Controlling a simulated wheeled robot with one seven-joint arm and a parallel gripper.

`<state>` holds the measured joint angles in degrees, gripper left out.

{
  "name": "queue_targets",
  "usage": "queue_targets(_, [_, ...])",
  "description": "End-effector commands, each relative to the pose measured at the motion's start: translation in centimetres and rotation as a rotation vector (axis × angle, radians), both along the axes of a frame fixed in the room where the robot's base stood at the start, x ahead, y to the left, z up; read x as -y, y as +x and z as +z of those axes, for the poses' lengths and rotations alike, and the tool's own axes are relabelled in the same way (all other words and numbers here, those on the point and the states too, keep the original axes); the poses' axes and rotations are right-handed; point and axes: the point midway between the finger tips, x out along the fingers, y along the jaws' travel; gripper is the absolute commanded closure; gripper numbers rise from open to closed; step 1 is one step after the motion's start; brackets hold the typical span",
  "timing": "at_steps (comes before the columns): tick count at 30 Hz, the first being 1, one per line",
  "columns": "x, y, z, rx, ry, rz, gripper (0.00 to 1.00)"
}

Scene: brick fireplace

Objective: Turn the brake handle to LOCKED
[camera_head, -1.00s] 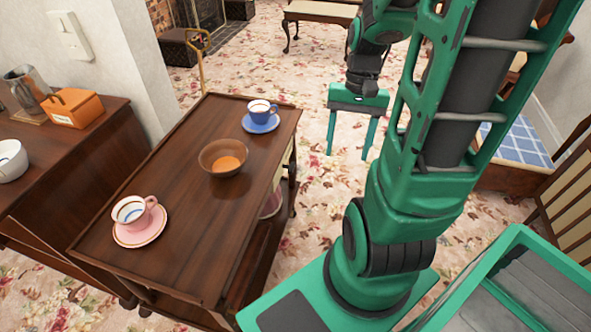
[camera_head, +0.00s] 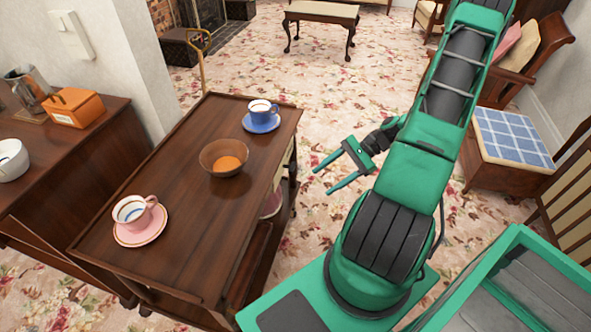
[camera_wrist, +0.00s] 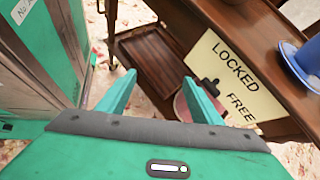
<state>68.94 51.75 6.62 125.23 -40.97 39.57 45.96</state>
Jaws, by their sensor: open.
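The cream sign (camera_wrist: 231,67) with the words LOCKED and FREE is fixed to the side of the wooden trolley (camera_head: 190,215). A black part (camera_wrist: 209,86) shows at the sign's lower left edge in the wrist view, partly behind a finger; I cannot tell whether it belongs to the brake handle. The rest of the handle cannot be made out, so its setting is unclear. My gripper (camera_head: 322,182) is open and empty, to the right of the trolley and apart from it in the head view. Its spread fingers (camera_wrist: 158,76) point towards the trolley's side in the wrist view.
On the trolley top stand a blue cup (camera_head: 261,110) on a saucer, a brown bowl (camera_head: 224,158) and a pink cup (camera_head: 135,211) on a saucer. A sideboard (camera_head: 75,160) is at left. A stool with a checked cushion (camera_head: 512,137) is at right.

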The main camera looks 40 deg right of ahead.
Motion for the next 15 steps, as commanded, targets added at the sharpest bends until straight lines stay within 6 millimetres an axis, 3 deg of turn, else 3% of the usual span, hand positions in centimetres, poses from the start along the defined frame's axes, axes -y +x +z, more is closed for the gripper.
queue_targets(6, [0.6, 1.5, -3.0, 0.035, 0.228, -0.240, 0.41])
queue_targets(15, [2.6, 3.5, -4.8, 0.109, 0.521, -0.541, 0.41])
